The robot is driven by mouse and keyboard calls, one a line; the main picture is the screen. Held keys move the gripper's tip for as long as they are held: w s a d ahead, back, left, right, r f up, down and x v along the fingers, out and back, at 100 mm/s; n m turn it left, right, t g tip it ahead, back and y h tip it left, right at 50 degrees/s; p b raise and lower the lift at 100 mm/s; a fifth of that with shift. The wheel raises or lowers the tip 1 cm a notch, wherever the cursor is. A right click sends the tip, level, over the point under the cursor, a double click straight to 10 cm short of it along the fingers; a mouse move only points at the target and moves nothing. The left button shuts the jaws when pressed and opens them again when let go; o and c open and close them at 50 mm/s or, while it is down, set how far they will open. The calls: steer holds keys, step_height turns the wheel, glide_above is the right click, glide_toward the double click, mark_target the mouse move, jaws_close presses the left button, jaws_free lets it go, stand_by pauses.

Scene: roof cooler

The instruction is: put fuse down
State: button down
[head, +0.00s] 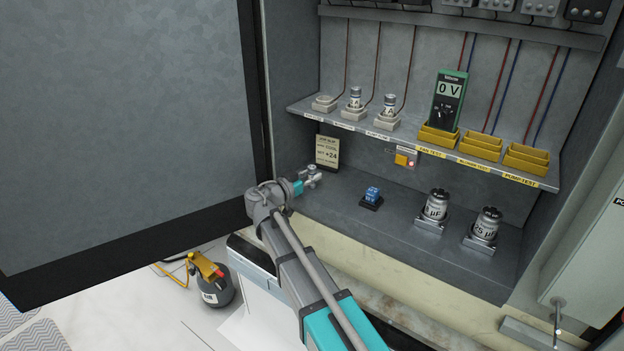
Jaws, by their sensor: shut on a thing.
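My gripper (314,178) is inside the cabinet at the left end of the lower ledge, below the upper shelf. It is shut on a small grey-white thing, which I take to be the fuse; it is tiny here and partly hidden by the fingers. On the upper shelf, the leftmost pale fuse holder (323,104) is empty. Two more fuses stand upright in the holders beside it, one in the middle (355,98) and one to the right (390,104). I cannot tell whether the held thing touches the ledge.
A pale note card (327,152) stands behind my gripper. A meter (449,99) and yellow trays (479,146) occupy the shelf. The grey door (120,120) hangs open left.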

steer(key=shift+f, duration=0.1)
steer(key=shift+c, duration=2.2)
jaws_free()
steer(key=shift+r, duration=0.2)
steer(key=v, duration=1.2)
